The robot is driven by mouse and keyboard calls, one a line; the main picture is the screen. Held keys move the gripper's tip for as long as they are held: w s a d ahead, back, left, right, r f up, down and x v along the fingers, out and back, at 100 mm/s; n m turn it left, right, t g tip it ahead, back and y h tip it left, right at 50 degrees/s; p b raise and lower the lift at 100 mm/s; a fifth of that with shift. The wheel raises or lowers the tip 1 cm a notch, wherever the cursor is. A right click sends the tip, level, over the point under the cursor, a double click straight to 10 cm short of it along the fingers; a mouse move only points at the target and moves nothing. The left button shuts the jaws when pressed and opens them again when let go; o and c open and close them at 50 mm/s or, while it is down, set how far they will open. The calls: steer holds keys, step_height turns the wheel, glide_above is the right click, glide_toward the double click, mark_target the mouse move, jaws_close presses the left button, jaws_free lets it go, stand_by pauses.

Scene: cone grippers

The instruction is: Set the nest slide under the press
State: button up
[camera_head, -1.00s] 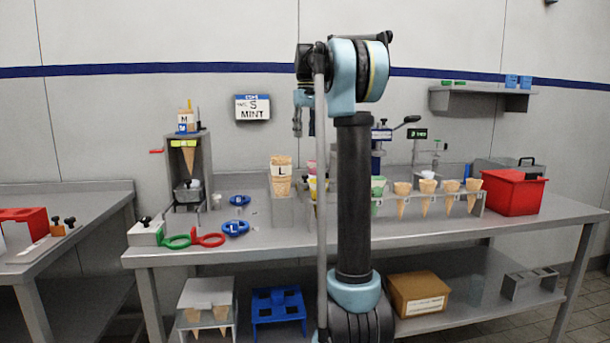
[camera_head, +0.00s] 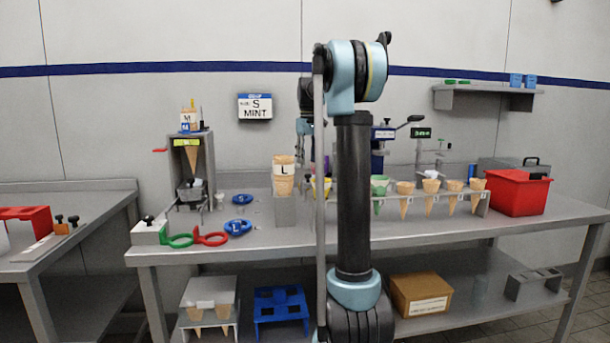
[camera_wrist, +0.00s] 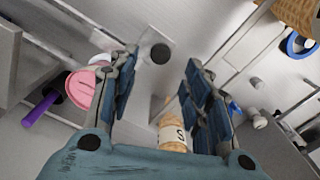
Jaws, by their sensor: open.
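My gripper (camera_head: 305,140) hangs over the bench, left of my upright arm and partly hidden by it. In the wrist view my gripper (camera_wrist: 155,90) has its two fingers wide apart with nothing held between them. A round black knob (camera_wrist: 160,53) shows beyond the gap, on a pale grey surface. A cone with a sleeve marked S (camera_wrist: 173,135) shows low between the fingers. A blue press-like stand with a black lever (camera_head: 407,121) is behind my arm, partly hidden. I cannot tell for sure which part is the nest slide.
A rack of several cones (camera_head: 428,187) lies right of my arm, with a red bin (camera_head: 517,194) beyond. A cone marked L (camera_head: 284,178) stands left of my arm. A grey machine (camera_head: 205,160) and coloured rings (camera_head: 210,237) are further left. A pink disc (camera_wrist: 83,90) is beside the left finger.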

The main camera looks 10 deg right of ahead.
steer(key=shift+f, duration=3.05)
jaws_close()
